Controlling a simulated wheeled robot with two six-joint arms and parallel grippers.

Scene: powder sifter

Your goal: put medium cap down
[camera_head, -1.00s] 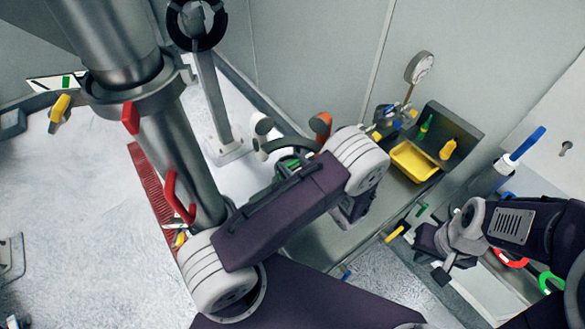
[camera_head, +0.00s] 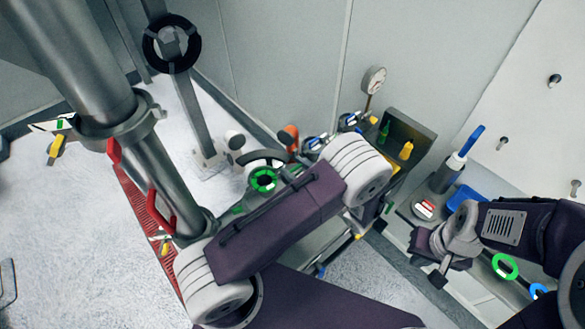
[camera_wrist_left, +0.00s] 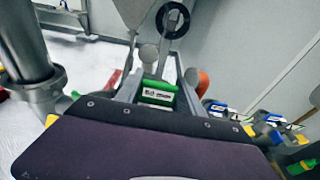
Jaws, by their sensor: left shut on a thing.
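In the left wrist view my left gripper (camera_wrist_left: 157,90) is shut on a green-labelled part, which I take to be the medium cap (camera_wrist_left: 157,98); its label is too small to read surely. In the head view my left forearm hides most of this gripper and the cap. A ring with a green face (camera_head: 263,180) shows just beyond the forearm. My right gripper (camera_head: 432,262) is at the lower right, over the edge of the grey bench; I cannot tell whether its jaws are open.
A large steel pipe with red handles (camera_head: 163,208) stands at the left. An orange handle (camera_head: 290,135), a gauge (camera_head: 374,79) and a dark bin (camera_head: 409,138) are along the back wall.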

